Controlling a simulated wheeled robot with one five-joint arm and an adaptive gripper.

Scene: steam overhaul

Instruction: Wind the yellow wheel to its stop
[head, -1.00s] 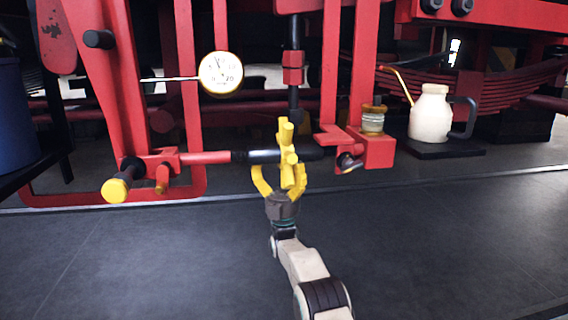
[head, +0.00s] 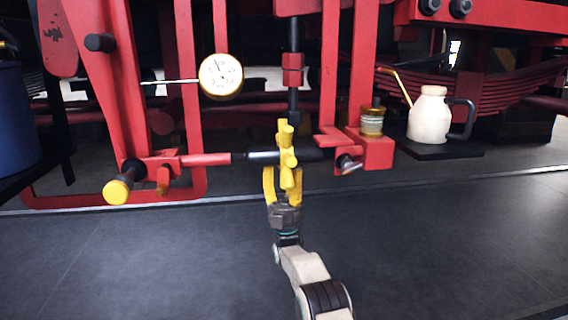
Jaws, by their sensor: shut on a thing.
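The yellow wheel (head: 286,153) is a spoked, cross-shaped piece, seen nearly edge-on in the head view. It sits on the black middle part of a horizontal rod (head: 262,157). My gripper (head: 283,182) comes up from below. Its yellow fingers are shut on the wheel's lower spoke. The fingertips and the spoke overlap in yellow, so the exact contact is hard to make out. A round white dial gauge (head: 221,76) with a yellow rim is up and left of the wheel.
Red frame bars (head: 188,100) stand around the rod. A yellow-ended knob (head: 117,191) sticks out at left. A small jar (head: 372,121) sits on a red block at right. A cream oil can (head: 430,116) stands on a dark shelf. The grey floor in front is clear.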

